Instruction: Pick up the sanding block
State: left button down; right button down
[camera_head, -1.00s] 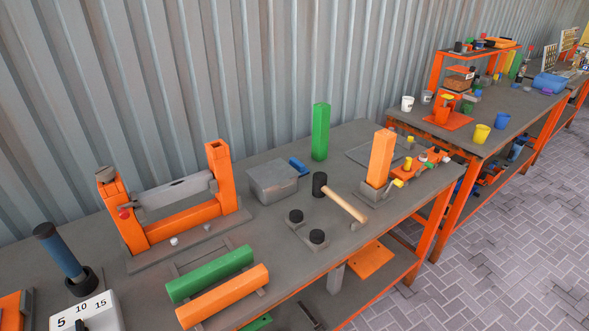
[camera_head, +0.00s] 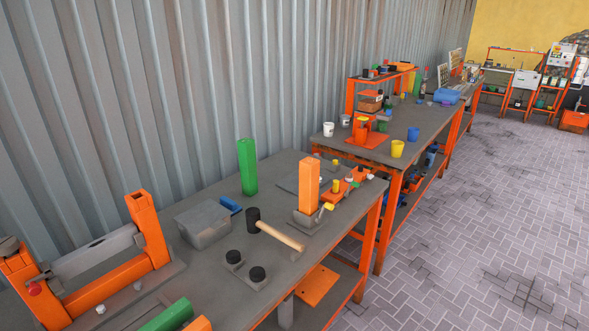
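No object can be identified for certain as the sanding block. A small blue block (camera_head: 231,205) lies on the near workbench (camera_head: 225,275), just behind a grey lidded box (camera_head: 204,224); it may be the sanding block, but it is too small to tell. Neither of my grippers is in view.
A green post (camera_head: 247,167) and an orange post (camera_head: 309,187) stand upright on the near bench. A mallet (camera_head: 275,234), two black knobs (camera_head: 245,266) and an orange frame (camera_head: 90,275) are also there. A second bench (camera_head: 440,122) stands beyond. Paved floor (camera_head: 470,230) at right is clear.

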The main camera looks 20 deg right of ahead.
aim_at(227, 204)
jog(key=i+l+u, duration=0.1)
jog(key=l, duration=0.35)
jog(key=i+l+u, duration=0.1)
jog(key=i+l, duration=0.15)
jog(key=l, duration=0.2)
jog(key=i+l+u, duration=0.1)
jog(key=l, duration=0.35)
jog(key=i+l+u, duration=0.15)
jog(key=l, duration=0.35)
jog(key=i+l+u, duration=0.1)
jog(key=l, duration=0.35)
